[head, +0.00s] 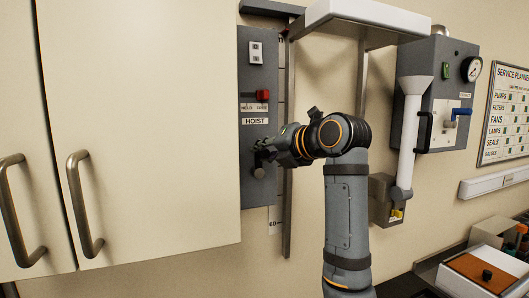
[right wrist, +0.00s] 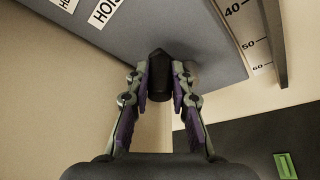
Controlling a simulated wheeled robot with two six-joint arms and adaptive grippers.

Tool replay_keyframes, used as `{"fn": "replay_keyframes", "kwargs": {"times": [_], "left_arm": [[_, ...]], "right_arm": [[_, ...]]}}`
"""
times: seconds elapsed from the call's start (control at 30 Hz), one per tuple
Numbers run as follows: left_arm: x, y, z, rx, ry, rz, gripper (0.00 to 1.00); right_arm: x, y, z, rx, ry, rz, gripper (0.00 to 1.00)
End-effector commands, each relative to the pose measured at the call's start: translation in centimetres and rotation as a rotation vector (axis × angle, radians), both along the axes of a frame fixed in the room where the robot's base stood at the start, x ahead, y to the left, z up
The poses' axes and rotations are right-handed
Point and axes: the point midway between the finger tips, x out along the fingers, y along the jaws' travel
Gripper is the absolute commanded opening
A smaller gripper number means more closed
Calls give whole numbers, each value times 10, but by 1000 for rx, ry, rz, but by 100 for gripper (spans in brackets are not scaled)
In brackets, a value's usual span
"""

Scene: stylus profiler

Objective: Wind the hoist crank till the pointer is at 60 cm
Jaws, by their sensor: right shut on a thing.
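The grey hoist panel (head: 257,50) is on the wall, with a HOIST label (head: 256,121). My right gripper (head: 264,155) is at its lower part, shut on the dark crank handle (right wrist: 159,72), which sits between the fingertips in the right wrist view. A round grey knob-like part (head: 258,173) shows just below the gripper; the rest of the crank is hidden. The height scale (head: 275,215) beside the panel shows 60 near its bottom; 40, 50 and 60 show on the scale (right wrist: 248,42) in the wrist view. I cannot make out the pointer. My left gripper is out of view.
A red switch knob (head: 263,95) sits on the right, above FREE. A white shelf-like platform (head: 365,17) juts out above my right arm. A grey gauge box (head: 437,90) is to the right, and a cream cupboard (head: 140,120) stands close on the left.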

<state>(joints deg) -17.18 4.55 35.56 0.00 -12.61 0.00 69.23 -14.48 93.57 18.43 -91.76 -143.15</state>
Motion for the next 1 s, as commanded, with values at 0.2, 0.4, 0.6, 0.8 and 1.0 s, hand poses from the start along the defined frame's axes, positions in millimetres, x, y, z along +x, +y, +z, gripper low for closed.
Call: {"fn": "replay_keyframes", "kwargs": {"times": [0.2, 0.4, 0.6, 0.8, 1.0], "left_arm": [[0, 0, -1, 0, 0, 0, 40], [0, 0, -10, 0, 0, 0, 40], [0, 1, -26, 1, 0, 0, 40], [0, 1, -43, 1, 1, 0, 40], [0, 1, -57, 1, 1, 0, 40]], "right_arm": [[0, 0, 0, 7, 1, 0, 0], [2, -5, -2, 67, 19, -2, 0], [4, -13, -6, 193, 60, -2, 0], [7, -22, -9, 338, 107, -2, 0], [9, -28, -11, 461, 147, -2, 0]]}}
